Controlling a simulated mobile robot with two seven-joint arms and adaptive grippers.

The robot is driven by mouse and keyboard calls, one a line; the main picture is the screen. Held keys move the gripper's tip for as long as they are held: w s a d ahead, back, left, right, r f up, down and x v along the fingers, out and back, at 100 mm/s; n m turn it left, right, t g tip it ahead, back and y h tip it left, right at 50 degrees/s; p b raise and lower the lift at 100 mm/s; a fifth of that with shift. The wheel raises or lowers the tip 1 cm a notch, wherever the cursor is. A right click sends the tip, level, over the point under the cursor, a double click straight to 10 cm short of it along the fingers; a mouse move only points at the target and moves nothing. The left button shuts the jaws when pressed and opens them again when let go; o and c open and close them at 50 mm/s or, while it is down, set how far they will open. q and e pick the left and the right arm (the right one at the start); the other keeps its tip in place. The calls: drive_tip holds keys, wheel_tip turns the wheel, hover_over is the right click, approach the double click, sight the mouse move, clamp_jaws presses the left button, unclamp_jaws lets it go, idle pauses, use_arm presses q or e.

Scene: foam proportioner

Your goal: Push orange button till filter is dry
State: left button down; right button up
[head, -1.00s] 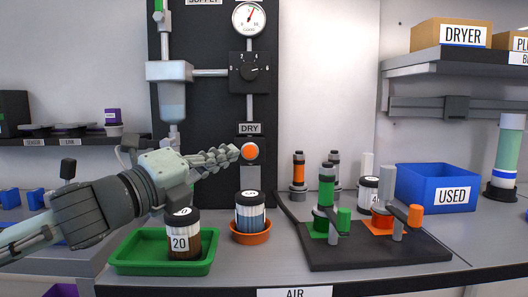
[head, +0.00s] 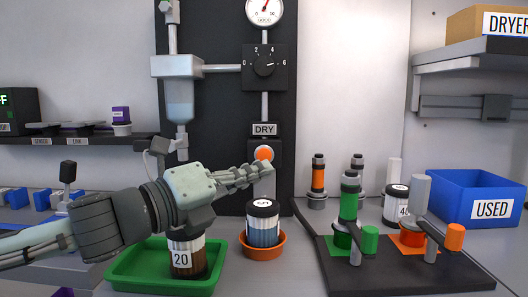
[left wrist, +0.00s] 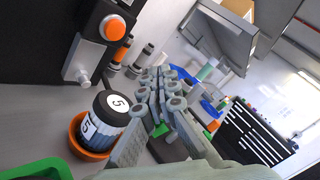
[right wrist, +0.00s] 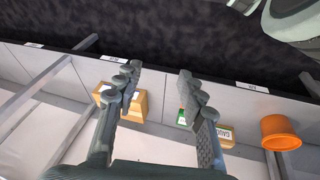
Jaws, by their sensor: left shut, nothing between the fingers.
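A pale blue ribbed filter marked 5 (head: 263,228) stands upright in an orange bowl (head: 245,247) below the button. A brown filter marked 20 (head: 187,260) stands in a green tray (head: 130,272). My right gripper (right wrist: 160,88) is open and empty, away from the panel.
A dial (head: 264,62) and gauge (head: 264,10) are above the button. Right of the bowl, a black mat (head: 400,276) carries green and orange valve fittings. A blue USED bin (head: 452,188) stands at right. The right wrist view shows boxes and an orange bucket (right wrist: 281,132).

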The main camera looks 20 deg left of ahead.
sight(259, 160)
use_arm(q)
drive_tip(key=w+p, duration=0.1)
drive_tip(key=w, duration=0.1)
drive_tip(key=w+a+p, duration=0.1)
drive_tip(key=w, duration=0.1)
drive_tip(key=w+p, duration=0.1)
drive_tip(key=w, duration=0.1)
drive_tip(key=shift+a, duration=0.35)
drive_tip(key=shift+w+a+f+p, duration=0.15)
drive_tip(key=shift+w+p, duration=0.15)
drive_tip(key=shift+w, duration=0.2)
use_arm(e)
wheel_tip(259, 160, down, 10)
drive_tip(key=shift+w+r+g, duration=0.25)
drive_tip(key=shift+w+g, duration=0.05)
drive_tip(key=shift+w, duration=0.1)
drive_tip(key=shift+r, duration=0.1)
use_arm(q)
drive_tip(key=shift+w+p, duration=0.25)
drive_tip(key=shift+p, duration=0.1)
drive_tip(key=shift+w+a, duration=0.1)
drive_tip(key=shift+w, duration=0.05)
use_arm(e)
drive_tip(key=shift+r, duration=0.35)
